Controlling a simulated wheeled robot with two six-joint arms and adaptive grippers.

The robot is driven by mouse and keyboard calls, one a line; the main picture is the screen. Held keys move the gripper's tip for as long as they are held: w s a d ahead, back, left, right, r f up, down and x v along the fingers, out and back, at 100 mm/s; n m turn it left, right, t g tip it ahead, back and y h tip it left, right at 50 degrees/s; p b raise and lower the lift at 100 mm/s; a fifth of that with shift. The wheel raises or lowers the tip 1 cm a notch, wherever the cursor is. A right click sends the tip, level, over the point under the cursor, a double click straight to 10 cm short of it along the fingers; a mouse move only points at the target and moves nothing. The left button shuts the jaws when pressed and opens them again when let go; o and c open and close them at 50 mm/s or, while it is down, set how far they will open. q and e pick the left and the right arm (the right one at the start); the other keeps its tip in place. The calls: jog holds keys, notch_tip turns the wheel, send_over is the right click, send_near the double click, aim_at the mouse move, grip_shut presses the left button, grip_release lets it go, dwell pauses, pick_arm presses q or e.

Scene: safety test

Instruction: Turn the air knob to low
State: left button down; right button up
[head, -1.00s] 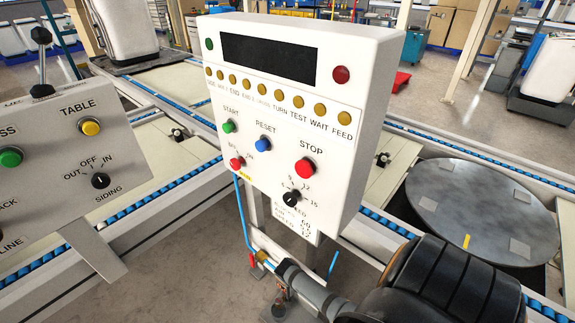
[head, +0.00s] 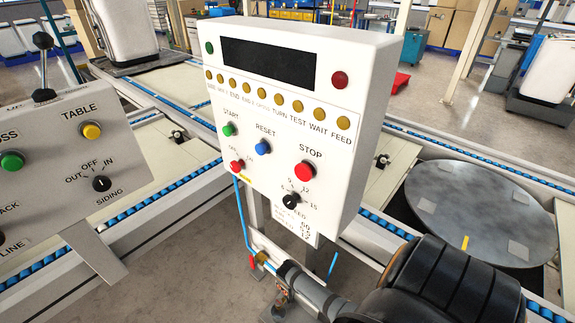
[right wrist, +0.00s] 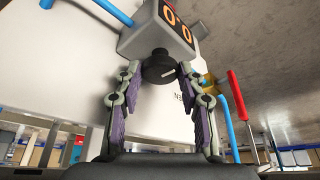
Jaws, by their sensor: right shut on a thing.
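The air knob (right wrist: 158,68) is a black round knob with a white pointer line, seen in the right wrist view. It sits on a grey box (right wrist: 160,32) with a lit orange readout, partly cut off by the frame edge. My right gripper (right wrist: 159,85) has its two fingertips on either side of the knob, shut on it. In the head view my right gripper (head: 278,279) is low in the middle, below the white console (head: 330,140). The knob is not clearly visible there. A small printed label beside the knob is mostly hidden. My left gripper is not in view.
A blue hose (head: 240,205) runs down from the console beside a red handle (head: 251,263). The red handle (right wrist: 238,100) stands right of the fingers in the wrist view. A second control panel (head: 60,165) is at left. A round turntable (head: 470,195) lies right.

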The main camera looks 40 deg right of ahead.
dwell(0.9)
dwell(1.0)
jog(key=o, duration=1.1)
jog(key=shift+o, duration=0.2)
jog(key=shift+r, duration=0.2)
jog(key=v, duration=1.1)
jog(key=shift+s+r, duration=0.15)
jog(key=shift+r, duration=0.1)
